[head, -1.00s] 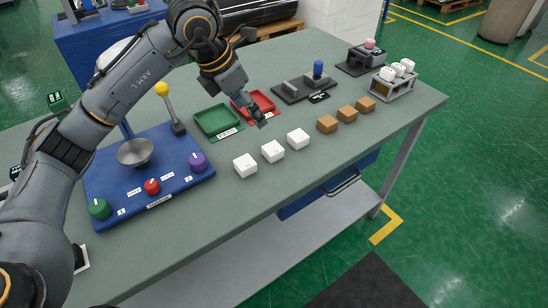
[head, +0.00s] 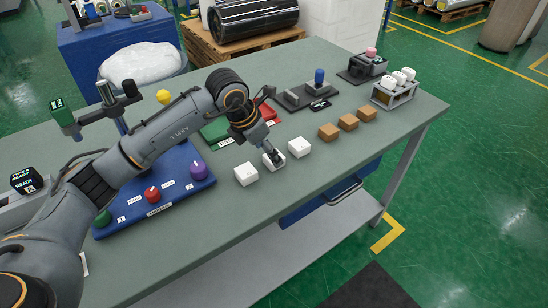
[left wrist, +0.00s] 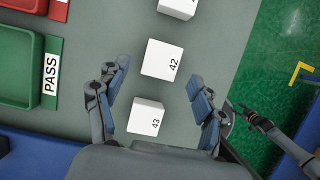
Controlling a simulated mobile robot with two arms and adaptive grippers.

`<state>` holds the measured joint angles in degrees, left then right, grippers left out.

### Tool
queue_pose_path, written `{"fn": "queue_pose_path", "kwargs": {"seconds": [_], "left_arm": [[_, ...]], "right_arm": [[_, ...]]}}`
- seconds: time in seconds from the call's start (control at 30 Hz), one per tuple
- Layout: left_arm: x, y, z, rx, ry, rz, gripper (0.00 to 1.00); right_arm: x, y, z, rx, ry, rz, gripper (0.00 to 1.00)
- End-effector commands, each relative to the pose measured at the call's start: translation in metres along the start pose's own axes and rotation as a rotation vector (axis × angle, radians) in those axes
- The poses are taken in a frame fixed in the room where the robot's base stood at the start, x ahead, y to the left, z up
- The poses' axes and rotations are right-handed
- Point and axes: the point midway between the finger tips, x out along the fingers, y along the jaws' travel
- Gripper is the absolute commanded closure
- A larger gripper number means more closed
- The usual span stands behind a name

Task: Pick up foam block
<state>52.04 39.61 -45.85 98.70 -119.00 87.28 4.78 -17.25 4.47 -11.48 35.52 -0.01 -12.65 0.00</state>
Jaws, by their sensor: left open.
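Three white foam blocks stand in a row on the grey-green table: a near-left one (head: 246,174), a middle one (head: 273,165) and a far-right one (head: 299,147). My left gripper (head: 274,156) is open above the middle block and partly covers it. In the left wrist view my left gripper's fingers (left wrist: 158,74) are spread either side of the block marked 42 (left wrist: 163,60). The block marked 43 (left wrist: 146,118) lies nearer the palm, also between the fingers. Contact cannot be told. My right gripper (left wrist: 238,108) seems to show at the right edge, its opening unclear.
Several brown blocks (head: 347,115) continue the row to the right. A green PASS tray (left wrist: 18,68) and a red tray (head: 265,112) lie behind. A blue panel with knobs (head: 170,195) is at left. The table front is clear.

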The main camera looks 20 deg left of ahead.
Motion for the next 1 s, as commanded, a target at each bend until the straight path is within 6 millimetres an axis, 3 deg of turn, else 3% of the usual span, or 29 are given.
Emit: {"fn": "queue_pose_path", "kwargs": {"seconds": [0.2, 0.47, 0.7, 1.0], "left_arm": [[0.025, -0.001, 0.000, -0.001, 0.000, -0.002, 0.31], [0.028, -0.001, 0.000, 0.000, -0.001, 0.000, 0.31], [0.028, -0.001, 0.000, 0.000, -0.001, 0.000, 0.80], [0.027, 0.000, 0.000, 0.000, -0.001, 0.000, 0.80]], "right_arm": [[-0.007, 0.000, 0.000, 0.000, -0.001, 0.000, 0.60], [-0.006, 0.001, 0.000, 0.000, -0.001, 0.000, 0.60], [-0.006, 0.001, 0.000, 0.000, -0.001, 0.002, 0.60], [-0.006, 0.003, 0.000, -0.001, 0.000, 0.003, 0.60]]}}
